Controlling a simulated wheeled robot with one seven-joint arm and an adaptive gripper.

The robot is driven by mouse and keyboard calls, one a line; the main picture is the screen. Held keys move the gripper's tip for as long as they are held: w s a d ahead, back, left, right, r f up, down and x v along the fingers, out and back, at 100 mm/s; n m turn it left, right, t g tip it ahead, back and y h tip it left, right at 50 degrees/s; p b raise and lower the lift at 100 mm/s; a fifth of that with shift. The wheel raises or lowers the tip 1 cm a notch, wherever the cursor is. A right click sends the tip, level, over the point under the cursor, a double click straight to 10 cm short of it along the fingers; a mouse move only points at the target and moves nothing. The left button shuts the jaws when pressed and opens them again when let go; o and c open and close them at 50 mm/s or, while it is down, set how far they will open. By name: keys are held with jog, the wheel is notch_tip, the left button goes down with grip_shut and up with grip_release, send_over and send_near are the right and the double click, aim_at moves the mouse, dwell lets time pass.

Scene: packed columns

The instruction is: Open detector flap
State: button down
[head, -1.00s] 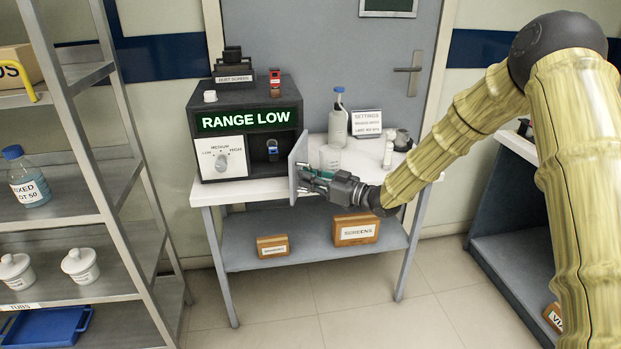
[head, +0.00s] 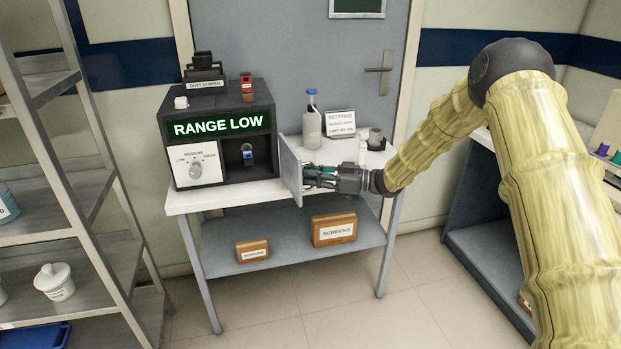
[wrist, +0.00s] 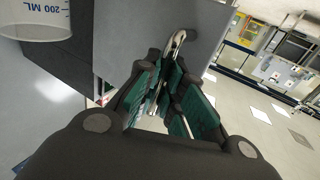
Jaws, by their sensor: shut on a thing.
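The detector (head: 220,132) is a black box with a lit "RANGE LOW" display, standing on the left of the white-topped table. In the wrist view my gripper (wrist: 172,75) is shut on the flap's metal handle (wrist: 177,45), against the grey flap panel (wrist: 205,30). Part of the handle is hidden between the fingers.
A beaker (wrist: 35,18) is close by in the wrist view. Boxes (head: 334,229) sit on the lower shelf. A metal rack (head: 105,180) stands left. The floor in front is clear.

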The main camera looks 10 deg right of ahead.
jog(key=shift+w+d, duration=0.4)
jog(key=shift+d, duration=0.25)
jog(key=c, duration=1.5)
grip_release()
jog(key=v, duration=1.2)
